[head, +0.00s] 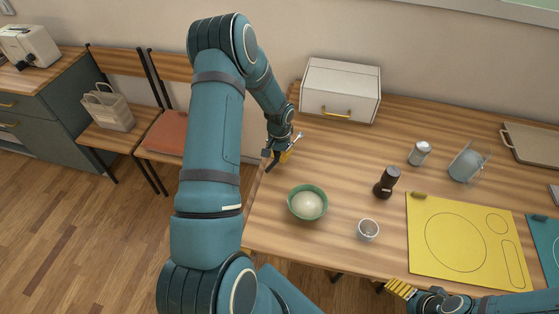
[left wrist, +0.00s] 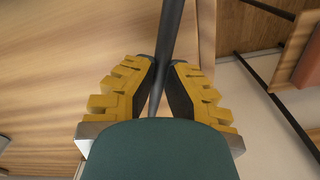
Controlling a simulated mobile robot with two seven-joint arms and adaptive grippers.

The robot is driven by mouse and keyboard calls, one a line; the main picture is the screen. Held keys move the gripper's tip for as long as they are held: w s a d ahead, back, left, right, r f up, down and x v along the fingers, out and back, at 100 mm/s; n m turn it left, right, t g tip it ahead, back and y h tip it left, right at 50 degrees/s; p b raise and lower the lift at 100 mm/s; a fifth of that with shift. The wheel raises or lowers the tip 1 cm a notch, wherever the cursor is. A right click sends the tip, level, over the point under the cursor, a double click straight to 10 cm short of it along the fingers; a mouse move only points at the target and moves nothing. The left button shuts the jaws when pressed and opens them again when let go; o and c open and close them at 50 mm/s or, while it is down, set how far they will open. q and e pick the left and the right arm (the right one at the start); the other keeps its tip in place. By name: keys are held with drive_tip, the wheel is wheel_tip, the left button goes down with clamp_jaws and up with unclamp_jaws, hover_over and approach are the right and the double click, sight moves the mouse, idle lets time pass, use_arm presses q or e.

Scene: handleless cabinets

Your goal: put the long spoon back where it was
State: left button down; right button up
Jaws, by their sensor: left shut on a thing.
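My left gripper (head: 281,157) is over the left edge of the wooden table. Its yellow, ridged fingers (left wrist: 161,85) are closed on the dark, thin shaft of the long spoon (left wrist: 168,38) in the left wrist view. The shaft runs up out of the top of that view, and the spoon's bowl end cannot be made out.
A green bowl with pale contents (head: 307,203) stands near the left gripper. A small glass (head: 368,230), dark grinder (head: 386,183), shaker (head: 420,153) and tilted glass jar (head: 467,164) stand rightward. A white box (head: 340,90) is behind. A yellow mat (head: 422,260) lies right. Chairs stand left.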

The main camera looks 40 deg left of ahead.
sight(279, 156)
use_arm(q)
wheel_tip(279, 156, down, 3)
drive_tip(key=shift+r, duration=0.1)
drive_tip(key=c, duration=1.5)
unclamp_jaws()
drive_tip(key=shift+b, duration=0.3)
drive_tip(key=o, duration=0.4)
drive_tip(key=shift+c, duration=0.2)
